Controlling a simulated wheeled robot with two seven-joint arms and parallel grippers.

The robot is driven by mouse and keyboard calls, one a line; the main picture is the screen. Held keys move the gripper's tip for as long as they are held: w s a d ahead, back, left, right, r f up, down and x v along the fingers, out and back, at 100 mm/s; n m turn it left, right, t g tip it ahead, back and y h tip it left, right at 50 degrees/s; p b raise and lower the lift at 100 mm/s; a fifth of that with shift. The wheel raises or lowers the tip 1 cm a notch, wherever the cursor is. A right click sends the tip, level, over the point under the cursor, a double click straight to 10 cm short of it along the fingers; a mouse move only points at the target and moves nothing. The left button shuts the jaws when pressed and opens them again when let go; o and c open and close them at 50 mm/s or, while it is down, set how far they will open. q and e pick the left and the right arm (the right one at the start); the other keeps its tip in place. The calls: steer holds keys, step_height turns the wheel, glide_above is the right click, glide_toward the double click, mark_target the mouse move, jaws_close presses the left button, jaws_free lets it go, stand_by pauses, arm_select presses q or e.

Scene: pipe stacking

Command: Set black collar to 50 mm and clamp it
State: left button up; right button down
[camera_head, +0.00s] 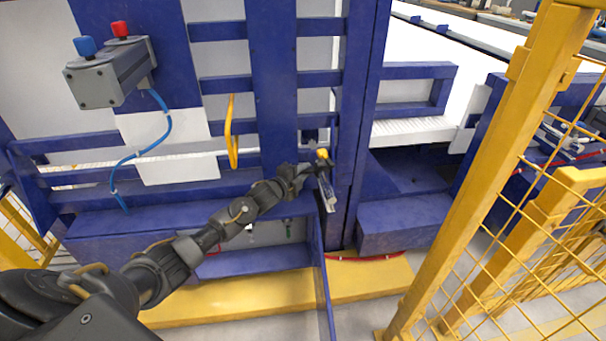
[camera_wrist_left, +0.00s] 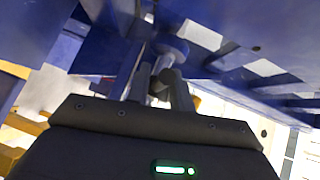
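My left gripper (camera_head: 312,168) reaches in from the left to a blue upright post, at a small fixture there. A yellow knob (camera_head: 322,154) sits at the top of this fixture, and a short silver rod (camera_head: 329,190) slants down below it. The gripper's tip touches or overlaps the fixture. In the left wrist view, the grey fingers (camera_wrist_left: 163,88) point toward a rounded grey part (camera_wrist_left: 171,48) between blue beams. Their gap is hard to make out. I cannot pick out the black collar or read a 50 mm setting. My right gripper is not in view.
A grey box (camera_head: 108,76) with a blue and a red button stands upper left. A yellow handle (camera_head: 231,132) hangs on the blue frame left of the fixture. A yellow mesh fence (camera_head: 480,190) closes off the right side. A yellow step (camera_head: 250,299) runs below the frame.

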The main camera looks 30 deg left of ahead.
arm_select(q)
steer(key=shift+o, duration=1)
